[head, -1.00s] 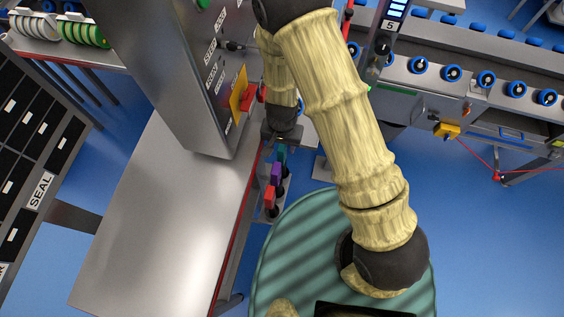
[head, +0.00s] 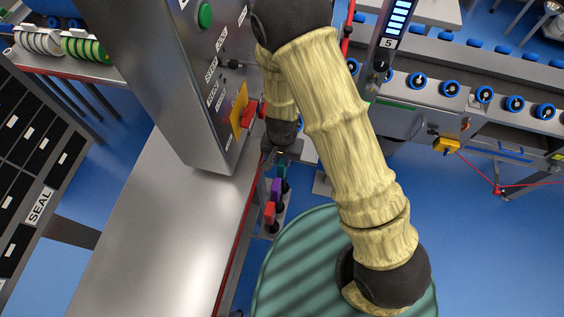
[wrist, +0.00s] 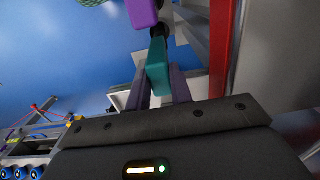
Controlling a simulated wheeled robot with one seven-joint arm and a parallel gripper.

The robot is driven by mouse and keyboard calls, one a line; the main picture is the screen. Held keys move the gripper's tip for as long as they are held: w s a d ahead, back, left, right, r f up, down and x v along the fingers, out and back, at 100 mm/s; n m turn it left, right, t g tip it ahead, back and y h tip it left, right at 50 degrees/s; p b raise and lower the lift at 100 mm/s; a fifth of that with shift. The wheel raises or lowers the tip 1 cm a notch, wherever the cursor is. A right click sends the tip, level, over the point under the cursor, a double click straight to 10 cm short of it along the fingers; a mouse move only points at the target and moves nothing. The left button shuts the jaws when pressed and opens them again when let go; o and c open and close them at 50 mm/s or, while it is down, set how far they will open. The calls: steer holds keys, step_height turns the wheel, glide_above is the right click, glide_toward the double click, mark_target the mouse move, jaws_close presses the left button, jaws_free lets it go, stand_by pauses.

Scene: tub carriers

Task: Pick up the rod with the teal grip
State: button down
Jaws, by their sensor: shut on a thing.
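The rod with the teal grip (wrist: 157,66) is between the two fingers of my gripper (wrist: 161,80) in the wrist view. My gripper is shut on the teal grip. In the head view the teal grip (head: 281,171) shows just below my gripper (head: 279,152), at the far end of a short row of rods. The rod's lower part is mostly hidden. I cannot tell whether it is still seated in its holder. A purple-grip rod (head: 276,187) stands beside it, then a red-grip rod (head: 269,211) nearer me.
A grey rack base (head: 266,234) carries the rods beside the steel bench (head: 160,225), which has a red edge. A steel control cabinet (head: 205,100) with a yellow plate (head: 239,104) stands close left of my arm.

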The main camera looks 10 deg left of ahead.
step_height(320, 180, up, 17)
steer(key=p, duration=0.2)
steer(key=shift+r, duration=0.2)
stand_by(0.6)
